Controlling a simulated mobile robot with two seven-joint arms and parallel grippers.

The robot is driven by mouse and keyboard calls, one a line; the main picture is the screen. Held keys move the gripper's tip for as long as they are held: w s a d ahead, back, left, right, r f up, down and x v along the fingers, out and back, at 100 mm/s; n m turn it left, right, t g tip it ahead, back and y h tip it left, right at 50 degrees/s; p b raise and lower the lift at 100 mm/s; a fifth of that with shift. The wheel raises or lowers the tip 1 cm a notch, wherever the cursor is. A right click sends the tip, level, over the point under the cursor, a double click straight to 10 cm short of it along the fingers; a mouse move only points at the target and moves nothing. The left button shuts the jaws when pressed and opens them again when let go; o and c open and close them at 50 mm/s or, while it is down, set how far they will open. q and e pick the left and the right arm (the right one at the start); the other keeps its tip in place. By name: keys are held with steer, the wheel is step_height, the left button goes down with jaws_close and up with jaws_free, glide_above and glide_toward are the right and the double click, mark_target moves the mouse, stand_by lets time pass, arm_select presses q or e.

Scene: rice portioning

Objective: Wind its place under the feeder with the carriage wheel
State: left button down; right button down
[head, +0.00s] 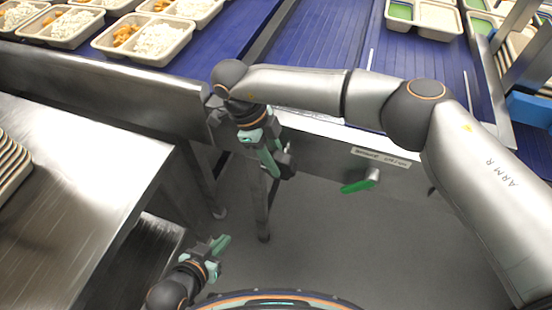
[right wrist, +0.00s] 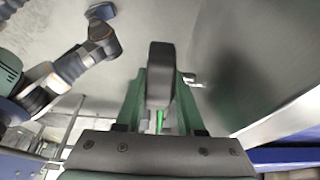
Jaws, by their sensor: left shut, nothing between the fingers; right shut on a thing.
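My right gripper (head: 277,168) hangs at the front of the steel line, below the blue belt's edge. It is shut on a dark rounded grip (right wrist: 159,72), which stands between the green fingers in the right wrist view. The grip seems to be the carriage wheel's handle; the rest of the wheel is hidden or cannot be made out. In the head view a dark end of the grip (head: 287,162) shows beside the fingertips. My left gripper (head: 222,246) is shut and empty, low over the floor. I cannot single out the feeder.
A green lever (head: 357,186) sits under a label (head: 381,156) right of my right gripper. Trays with rice (head: 152,42) stand on the left blue belt (head: 225,38). A steel table (head: 75,165) is at left.

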steer(key=c, duration=0.8)
jaws_free()
steer(key=v, duration=1.2)
steer(key=shift+r, duration=0.25)
steer(key=shift+w+a, duration=0.1)
